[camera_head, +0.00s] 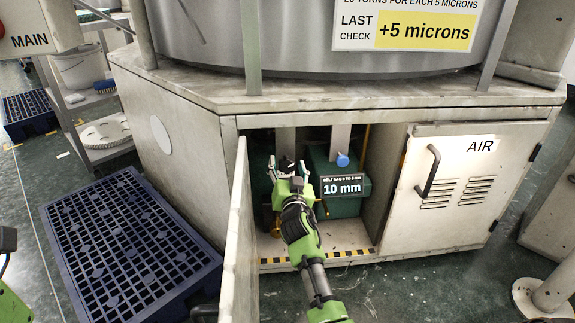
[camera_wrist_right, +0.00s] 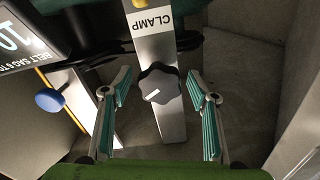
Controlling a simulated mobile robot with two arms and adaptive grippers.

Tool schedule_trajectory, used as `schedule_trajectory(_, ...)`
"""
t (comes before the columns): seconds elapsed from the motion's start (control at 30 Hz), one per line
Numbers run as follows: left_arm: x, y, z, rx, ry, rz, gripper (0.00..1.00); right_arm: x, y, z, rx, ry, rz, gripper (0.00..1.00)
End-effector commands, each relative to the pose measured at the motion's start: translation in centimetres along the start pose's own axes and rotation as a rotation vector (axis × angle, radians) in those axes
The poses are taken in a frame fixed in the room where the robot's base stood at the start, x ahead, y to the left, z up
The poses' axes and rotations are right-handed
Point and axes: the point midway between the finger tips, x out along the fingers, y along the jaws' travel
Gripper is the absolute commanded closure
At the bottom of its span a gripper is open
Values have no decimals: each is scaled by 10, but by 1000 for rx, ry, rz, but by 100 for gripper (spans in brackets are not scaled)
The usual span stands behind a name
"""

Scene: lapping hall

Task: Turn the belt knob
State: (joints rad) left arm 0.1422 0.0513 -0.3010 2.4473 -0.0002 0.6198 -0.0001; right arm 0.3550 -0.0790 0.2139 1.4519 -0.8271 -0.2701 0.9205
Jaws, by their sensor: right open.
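A dark lobed knob (camera_wrist_right: 158,85) with a white mark sits on a metal bar labelled CLAMP (camera_wrist_right: 152,20), upside down in the wrist view. In the head view this knob (camera_head: 286,163) is partly hidden by my right gripper (camera_head: 288,171). A blue round knob (camera_head: 342,160) is on another bar to the right; in the wrist view it (camera_wrist_right: 49,101) is at the left, outside the fingers. My right gripper (camera_wrist_right: 160,90) is open, its fingers on either side of the dark knob with gaps visible. No label naming either knob as belt knob is readable. My left gripper is not visible.
The cabinet opening is flanked by an open door (camera_head: 238,235) at left and the closed AIR door (camera_head: 468,185) at right. A green box with a 10 mm belt sag display (camera_head: 342,188) stands inside. A blue pallet (camera_head: 125,250) lies left on the floor.

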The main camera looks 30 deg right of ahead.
Motion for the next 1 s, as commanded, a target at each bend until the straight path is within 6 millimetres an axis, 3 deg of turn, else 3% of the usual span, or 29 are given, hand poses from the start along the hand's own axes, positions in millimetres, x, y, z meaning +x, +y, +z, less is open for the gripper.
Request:
schedule_trajectory(0.07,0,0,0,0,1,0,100,0,0,0,0,0,0,46)
schedule_trajectory(0.23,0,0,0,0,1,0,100,0,0,0,0,0,0,85)
schedule_trajectory(0.67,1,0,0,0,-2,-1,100,0,0,0,-59,0,0,85)
schedule_trajectory(1.0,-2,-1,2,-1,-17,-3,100,0,0,-1,-309,1,0,85)
